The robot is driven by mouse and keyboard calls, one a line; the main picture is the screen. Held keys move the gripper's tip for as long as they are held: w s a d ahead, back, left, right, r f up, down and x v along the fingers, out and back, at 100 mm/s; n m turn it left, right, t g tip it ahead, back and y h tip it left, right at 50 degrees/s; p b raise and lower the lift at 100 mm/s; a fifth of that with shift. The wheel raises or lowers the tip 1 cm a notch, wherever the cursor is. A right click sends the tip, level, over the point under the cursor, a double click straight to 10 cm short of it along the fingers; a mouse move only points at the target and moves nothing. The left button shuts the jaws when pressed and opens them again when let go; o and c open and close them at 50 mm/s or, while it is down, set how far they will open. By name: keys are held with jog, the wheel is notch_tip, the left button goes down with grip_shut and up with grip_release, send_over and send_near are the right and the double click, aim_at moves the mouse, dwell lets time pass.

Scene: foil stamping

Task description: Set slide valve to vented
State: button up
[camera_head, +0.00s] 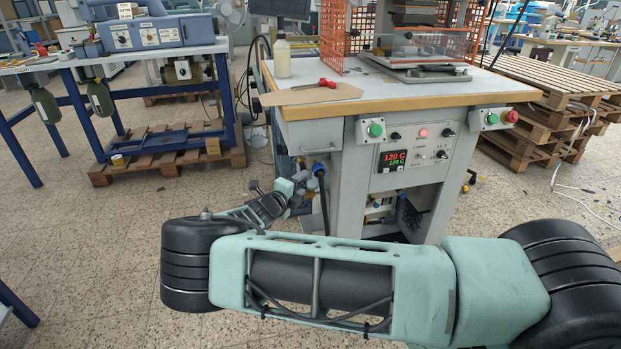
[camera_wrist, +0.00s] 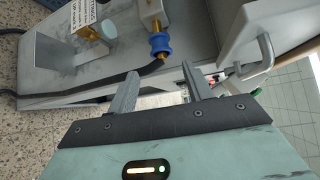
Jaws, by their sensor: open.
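A blue ringed sleeve (camera_wrist: 160,43), which looks like the slide valve, sits on a brass and pale fitting in the wrist view, with a black hose beside it. Its setting cannot be read. In the head view, a blue fitting (camera_head: 319,168) shows on the left side of the stamping machine (camera_head: 335,190). My gripper (camera_wrist: 164,88) is open and empty, its two fingers spread just below the sleeve in the wrist view, not around it. In the head view my gripper (camera_head: 287,190) is low by the machine's left side, its fingers partly hard to make out.
A black hose (camera_wrist: 90,92) crosses left of my fingers. A bent grey handle (camera_wrist: 262,55) stands to the right. The machine's table (camera_head: 400,95) overhangs above, with a green button (camera_head: 375,129) on its front. A blue bench (camera_head: 150,75) stands left; floor between is open.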

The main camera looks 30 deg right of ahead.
jog(key=v, duration=0.6)
dwell(0.3)
